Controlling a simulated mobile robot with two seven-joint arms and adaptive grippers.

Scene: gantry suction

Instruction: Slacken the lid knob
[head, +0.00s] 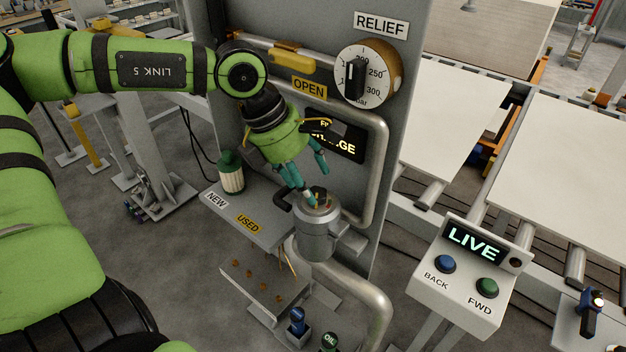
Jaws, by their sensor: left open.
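A grey metal filter housing (318,233) stands upright in front of the grey panel, with a lid on top. A small dark knob with yellow marks (319,193) sits on the lid. My left gripper (309,183) reaches down from the upper left with its teal fingers spread. Its fingers are just above and at the left of the knob. I cannot tell whether a fingertip touches it. The fingers partly hide the lid's rear left edge. My right gripper is not in view.
A relief dial (367,72) and a partly hidden lit display (335,137) are on the panel (405,130). A shelf (248,212) marked NEW and USED holds a white filter with a green cap (231,172). A LIVE button box (466,268) stands at right. Curved pipes run beside the housing.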

